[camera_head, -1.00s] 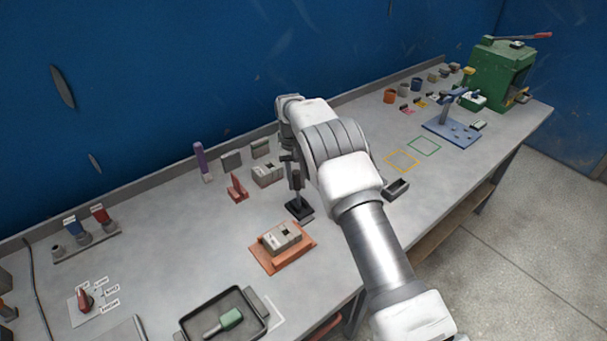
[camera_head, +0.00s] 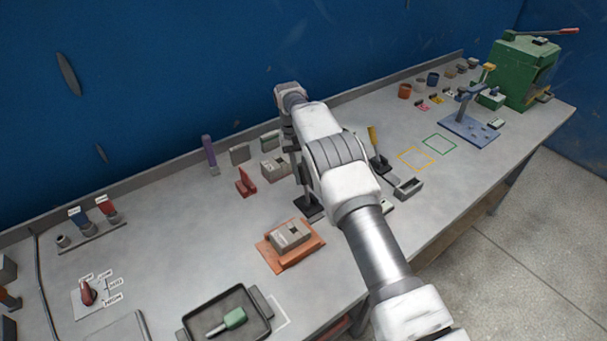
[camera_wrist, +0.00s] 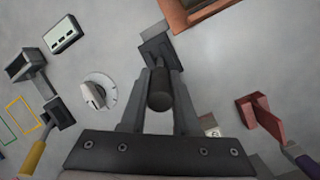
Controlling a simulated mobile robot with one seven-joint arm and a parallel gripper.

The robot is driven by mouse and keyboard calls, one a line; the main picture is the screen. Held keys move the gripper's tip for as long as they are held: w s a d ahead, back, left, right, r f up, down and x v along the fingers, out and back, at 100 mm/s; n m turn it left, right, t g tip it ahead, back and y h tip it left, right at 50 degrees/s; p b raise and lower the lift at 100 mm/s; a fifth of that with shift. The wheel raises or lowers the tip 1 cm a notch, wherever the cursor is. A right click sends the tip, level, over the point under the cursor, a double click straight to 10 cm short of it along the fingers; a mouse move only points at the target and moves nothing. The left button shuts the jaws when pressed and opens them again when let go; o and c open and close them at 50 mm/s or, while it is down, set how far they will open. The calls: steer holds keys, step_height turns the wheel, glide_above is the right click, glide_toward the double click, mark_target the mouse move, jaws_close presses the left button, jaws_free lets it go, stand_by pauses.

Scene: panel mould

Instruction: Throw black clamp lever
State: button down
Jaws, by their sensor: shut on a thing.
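The black clamp lever (camera_wrist: 159,98) stands between the two fingers of my gripper (camera_wrist: 160,75) in the wrist view. The fingers are shut on its dark round handle. Its dark base plate (camera_wrist: 157,52) lies on the bench just beyond the fingertips. In the head view the black base (camera_head: 311,209) shows beside my arm, left of it. My arm covers much of the gripper and the lever there, so the lever's exact tilt is hard to tell.
An orange tray (camera_head: 262,255) with a grey block lies in front of the lever. A red clamp (camera_head: 245,183) and purple-handled lever (camera_head: 209,155) stand left. A yellow-handled lever (camera_head: 372,137) stands right. A white dial (camera_wrist: 98,92) is nearby in the wrist view.

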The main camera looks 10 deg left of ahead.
steer(key=c, duration=0.6)
jaws_free()
steer(key=shift+c, duration=0.2)
step_height(320, 180, up, 4)
steer(key=shift+d+r+b, duration=0.15)
steer(key=shift+r+b, duration=0.05)
steer(key=shift+b, duration=0.25)
steer(key=s+d+r+b, duration=0.1)
steer(key=d+r+b, duration=0.1)
steer(key=d+r, duration=0.4)
steer(key=d, duration=0.5)
steer(key=shift+s+d+r, duration=0.2)
steer(key=shift+s+r, duration=0.05)
steer(key=shift+r, duration=0.1)
